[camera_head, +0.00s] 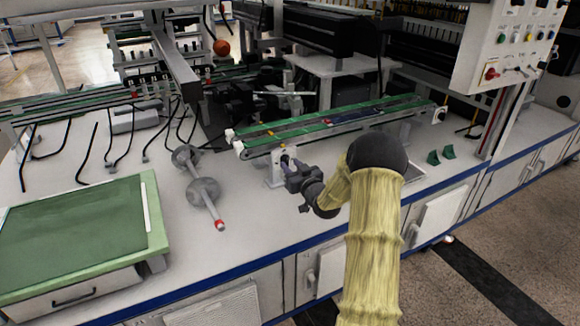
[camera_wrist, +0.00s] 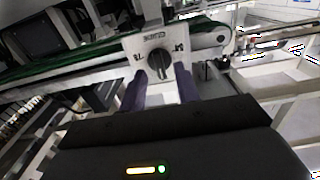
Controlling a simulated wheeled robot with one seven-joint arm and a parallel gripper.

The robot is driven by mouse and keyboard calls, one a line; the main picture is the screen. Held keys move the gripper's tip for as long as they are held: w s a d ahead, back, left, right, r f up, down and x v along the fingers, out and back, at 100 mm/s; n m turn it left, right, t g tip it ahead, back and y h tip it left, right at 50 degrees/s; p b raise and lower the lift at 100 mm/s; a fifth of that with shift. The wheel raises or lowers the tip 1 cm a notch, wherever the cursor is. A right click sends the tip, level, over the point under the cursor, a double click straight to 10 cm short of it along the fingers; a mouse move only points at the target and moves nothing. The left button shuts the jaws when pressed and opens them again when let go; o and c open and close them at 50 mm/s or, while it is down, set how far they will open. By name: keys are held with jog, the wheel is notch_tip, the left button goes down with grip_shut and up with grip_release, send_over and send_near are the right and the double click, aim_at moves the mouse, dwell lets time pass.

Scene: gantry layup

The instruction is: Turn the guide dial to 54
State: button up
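The guide dial (camera_wrist: 159,63) is a black round knob on a small white plate (camera_wrist: 150,42) with dark markings. It sits in front of the green conveyor in the wrist view. The markings are too small to read. My gripper (camera_wrist: 160,85) points at the dial, with one purple-grey finger low on each side and a gap between them. The fingertips appear just short of the knob, and I cannot tell if they touch it. In the head view my gripper (camera_head: 287,163) is at the white bracket (camera_head: 274,170) under the conveyor's left end. The dial is hidden there.
The green conveyor (camera_head: 330,122) runs across the bench behind my gripper. A grey spindle with discs (camera_head: 203,190) lies to the left. A green-topped box (camera_head: 80,232) stands at the front left. A control panel (camera_head: 508,45) is at the upper right, with small green blocks (camera_head: 440,155) below it.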

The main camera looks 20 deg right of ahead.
jog(key=shift+w, duration=0.75)
grip_shut()
